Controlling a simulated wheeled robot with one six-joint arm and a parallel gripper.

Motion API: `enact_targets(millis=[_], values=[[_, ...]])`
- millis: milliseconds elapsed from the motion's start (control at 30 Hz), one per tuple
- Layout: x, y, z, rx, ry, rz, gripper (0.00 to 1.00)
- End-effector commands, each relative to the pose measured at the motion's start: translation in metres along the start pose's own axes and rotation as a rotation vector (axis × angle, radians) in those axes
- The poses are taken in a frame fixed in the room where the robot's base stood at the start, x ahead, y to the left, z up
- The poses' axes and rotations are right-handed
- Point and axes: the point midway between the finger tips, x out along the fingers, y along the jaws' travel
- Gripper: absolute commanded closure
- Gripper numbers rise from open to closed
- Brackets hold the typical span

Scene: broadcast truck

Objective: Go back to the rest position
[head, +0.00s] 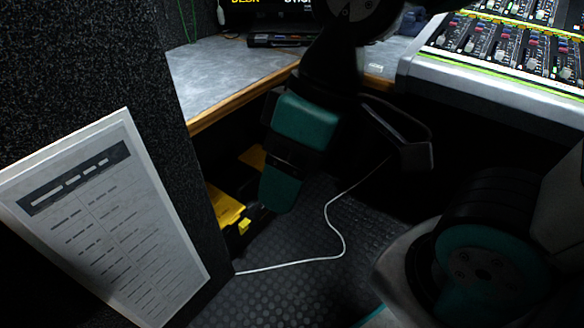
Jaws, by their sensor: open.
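My gripper (347,178) hangs in the middle of the head view, pointing down in front of the desk, over the dark floor. It has a teal and black finger on the left and a dark grey finger on the right. The two fingers are spread well apart, and I see nothing held between them. The dark wrist above hides part of the desk's front edge.
A grey desk (225,75) with a wooden edge lies behind, holding a flat black device (280,41). A mixing console (500,75) stands at the right. A dark partition with a printed sheet (105,225) is at left. A white cable (343,238) crosses the studded floor (300,295).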

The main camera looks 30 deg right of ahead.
Motion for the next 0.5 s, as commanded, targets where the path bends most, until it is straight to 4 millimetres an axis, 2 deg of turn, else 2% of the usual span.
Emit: enact_targets(millis=[167,267,367,500], values=[[-0.004,-0.001,-0.002,-0.001,0.002,0.001,0.31],[-0.017,-0.005,-0.004,-0.001,0.002,0.001,0.31],[-0.039,-0.012,-0.01,-0.001,0.003,0.002,0.31],[-0.085,-0.026,-0.02,-0.001,0.003,0.002,0.31]])
